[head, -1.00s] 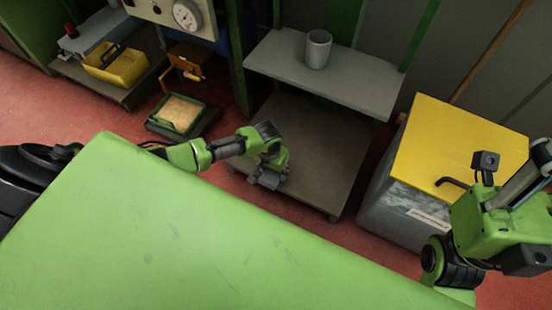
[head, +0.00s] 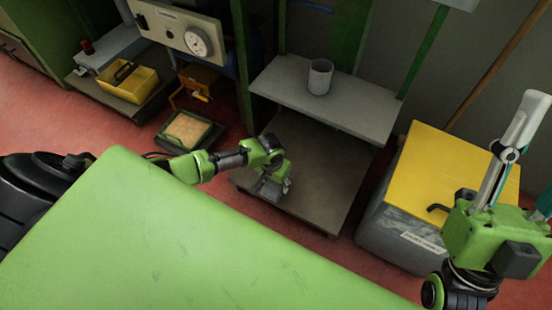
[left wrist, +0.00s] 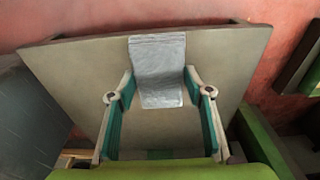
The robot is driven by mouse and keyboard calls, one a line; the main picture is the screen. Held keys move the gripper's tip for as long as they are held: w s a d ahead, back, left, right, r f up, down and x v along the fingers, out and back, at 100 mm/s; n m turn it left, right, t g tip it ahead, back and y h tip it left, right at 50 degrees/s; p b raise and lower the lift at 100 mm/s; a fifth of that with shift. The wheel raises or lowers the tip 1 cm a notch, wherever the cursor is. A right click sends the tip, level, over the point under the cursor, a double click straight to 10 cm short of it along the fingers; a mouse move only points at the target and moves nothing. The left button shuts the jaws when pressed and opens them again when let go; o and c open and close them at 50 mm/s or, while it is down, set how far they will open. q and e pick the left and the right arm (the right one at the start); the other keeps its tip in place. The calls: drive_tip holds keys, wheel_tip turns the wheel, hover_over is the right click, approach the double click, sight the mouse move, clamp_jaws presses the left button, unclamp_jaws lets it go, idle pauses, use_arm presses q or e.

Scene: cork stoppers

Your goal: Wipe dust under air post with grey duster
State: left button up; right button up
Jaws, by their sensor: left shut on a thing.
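My left gripper (head: 276,178) reaches over the front of a low brown board (head: 325,185) beneath a grey shelf. In the left wrist view my left gripper (left wrist: 160,82) is shut on the grey duster (left wrist: 158,62), a pale, flat, cloth-like piece between its fingertips. The duster lies over the brown board (left wrist: 75,75); I cannot tell whether it touches it. A panel with a round gauge (head: 198,40), perhaps the air post, stands at the back left. I cannot make out dust.
A grey cup (head: 320,77) stands on the upper shelf (head: 350,105). A yellow-lidded bin (head: 450,170) is to the right. A yellow tray (head: 130,84) and a green-rimmed tray (head: 208,142) of tan material are to the left. Green posts flank the shelves.

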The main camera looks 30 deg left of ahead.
use_arm(q)
drive_tip(key=shift+r+p, duration=0.4)
drive_tip(key=shift+r, duration=0.05)
drive_tip(key=shift+r+p, duration=0.3)
drive_tip(key=shift+p, duration=0.05)
drive_tip(key=shift+r+p, duration=0.35)
drive_tip(key=shift+p, duration=0.05)
drive_tip(key=shift+r+p, duration=0.3)
drive_tip(key=shift+p, duration=0.05)
use_arm(e)
drive_tip(key=w+f+g+h, duration=0.3)
drive_tip(key=w+f+g, duration=0.5)
drive_tip(key=w+f, duration=0.2)
drive_tip(key=shift+a+f, duration=0.2)
drive_tip(key=shift+f, duration=0.65)
